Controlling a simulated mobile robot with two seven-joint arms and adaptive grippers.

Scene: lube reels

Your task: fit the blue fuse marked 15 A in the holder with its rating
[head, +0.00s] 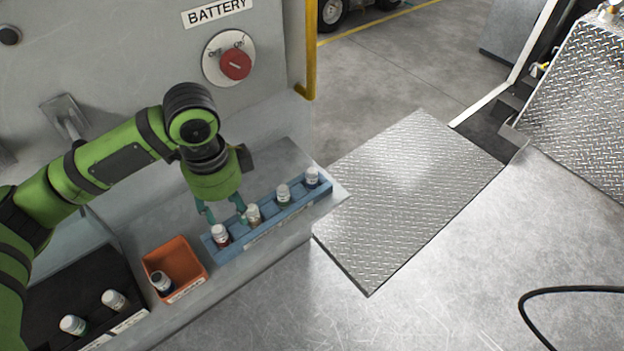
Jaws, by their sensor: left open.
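My left gripper (222,208) is open over the blue holder strip (267,222), its fingers pointing down near the strip's near end. Several white-capped fuses stand in the strip. The one at the near end has a reddish body (221,236), then come a tan one (253,215), a greyish one (283,194) and a dark blue one (312,178) at the far end. Another white-capped fuse with a dark blue body (162,283) leans in the orange bin (182,256). The ratings are too small to read. Nothing shows between my left fingers. My right gripper is not in view.
A black tray (60,292) at lower left holds two white-capped fuses, one greenish (73,325) and one pale (114,300). A grey panel with a red battery switch (235,64) rises behind the shelf. A tread plate (410,195) lies right; a black cable (560,291) lies lower right.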

